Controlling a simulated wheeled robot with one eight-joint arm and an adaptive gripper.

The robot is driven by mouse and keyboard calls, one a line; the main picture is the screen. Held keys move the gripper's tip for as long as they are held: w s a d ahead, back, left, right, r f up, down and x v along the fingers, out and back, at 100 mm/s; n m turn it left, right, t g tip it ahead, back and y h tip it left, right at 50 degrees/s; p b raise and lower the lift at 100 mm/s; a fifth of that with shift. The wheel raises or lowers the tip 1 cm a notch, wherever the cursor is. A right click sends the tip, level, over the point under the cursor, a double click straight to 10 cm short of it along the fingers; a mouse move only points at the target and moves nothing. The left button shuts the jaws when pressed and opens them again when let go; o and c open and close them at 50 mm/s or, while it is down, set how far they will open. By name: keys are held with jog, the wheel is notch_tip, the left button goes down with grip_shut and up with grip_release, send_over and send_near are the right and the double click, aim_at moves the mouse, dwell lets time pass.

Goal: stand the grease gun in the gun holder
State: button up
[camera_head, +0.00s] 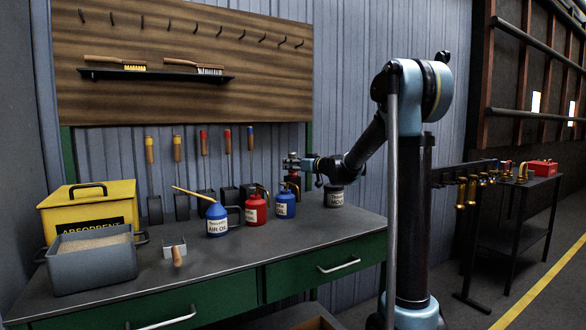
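My gripper (298,164) is at the end of my arm, over the back of the bench, pointing left. A small dark-red upright object (292,184) shows right at or below its fingers, behind the blue can. I cannot tell whether the fingers touch it or whether it is the grease gun. The fingers are too small to show if they are open or shut. I cannot make out a gun holder for certain. Several tools with coloured handles (203,143) stand in dark blocks along the wall.
The bench (300,239) bears a spouted blue oil can (216,219), a red can (256,209), a blue can (285,204), a grey can (334,196), a yellow absorbent box (88,200) and a grey bin (95,272). Brass pieces (471,188) hang right.

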jog(key=f+v, duration=0.1)
jog(key=v, duration=1)
jog(key=shift+r, duration=0.4)
jog(key=shift+d+r, duration=0.1)
jog(key=shift+d, duration=0.1)
